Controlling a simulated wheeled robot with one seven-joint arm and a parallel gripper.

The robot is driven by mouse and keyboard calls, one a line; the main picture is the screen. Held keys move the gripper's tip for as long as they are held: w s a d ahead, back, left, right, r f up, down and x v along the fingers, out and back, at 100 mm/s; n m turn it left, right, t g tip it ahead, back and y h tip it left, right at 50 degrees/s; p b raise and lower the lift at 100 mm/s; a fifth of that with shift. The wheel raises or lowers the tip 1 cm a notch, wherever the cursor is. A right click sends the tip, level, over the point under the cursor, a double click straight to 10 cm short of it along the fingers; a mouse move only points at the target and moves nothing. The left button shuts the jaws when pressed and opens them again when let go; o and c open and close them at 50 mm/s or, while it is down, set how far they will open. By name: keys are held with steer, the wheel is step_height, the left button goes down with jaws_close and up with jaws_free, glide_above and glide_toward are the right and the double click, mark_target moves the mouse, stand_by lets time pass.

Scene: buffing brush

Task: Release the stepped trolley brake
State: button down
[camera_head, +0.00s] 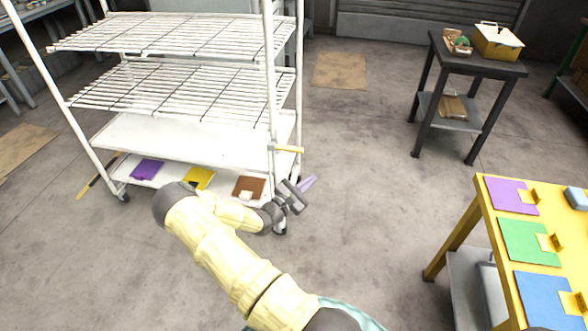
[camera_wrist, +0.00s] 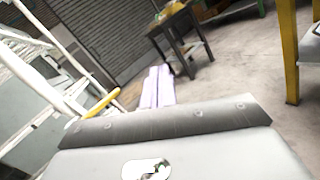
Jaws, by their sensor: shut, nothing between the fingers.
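The trolley (camera_head: 200,137) is a white wire-shelf rack on castors at the left of the head view. A yellow lever (camera_head: 287,149) sticks out to the right from its near right post. In the wrist view the yellow lever (camera_wrist: 103,103) lies left of my fingers. My gripper (camera_head: 309,182) is shut and empty, with its pale lavender fingers pointing right, below and a little right of the lever, apart from it. The fingers also show in the wrist view (camera_wrist: 158,72). A castor (camera_head: 280,229) is partly hidden by my gripper. I cannot tell which part is the stepped brake.
Purple, yellow and brown panels (camera_head: 249,187) lie on the trolley's bottom shelf. A yellow-and-black bar (camera_head: 98,178) is at its left. A yellow table (camera_head: 470,215) stands at the right, a dark side table (camera_head: 470,62) at the back right. The floor between is clear.

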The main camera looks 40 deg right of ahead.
mark_target(285, 147)
steer(key=w+a+f+n+t+y+b, duration=0.2)
steer(key=w+f+n+t+y+b, duration=0.1)
steer(key=w+f+n+t, duration=0.5)
step_height(285, 147, down, 2)
steer(key=n+t, duration=0.2)
steer(key=t, duration=0.1)
steer(key=shift+f+n, duration=0.2)
steer(key=shift+n, duration=0.2)
steer(key=shift+w, duration=0.1)
steer(key=w+d+r+b, duration=0.2)
steer(key=w+d+r, duration=0.4)
steer(key=d, duration=0.1)
steer(key=shift+d+r, duration=0.25)
steer(key=shift+w, duration=0.15)
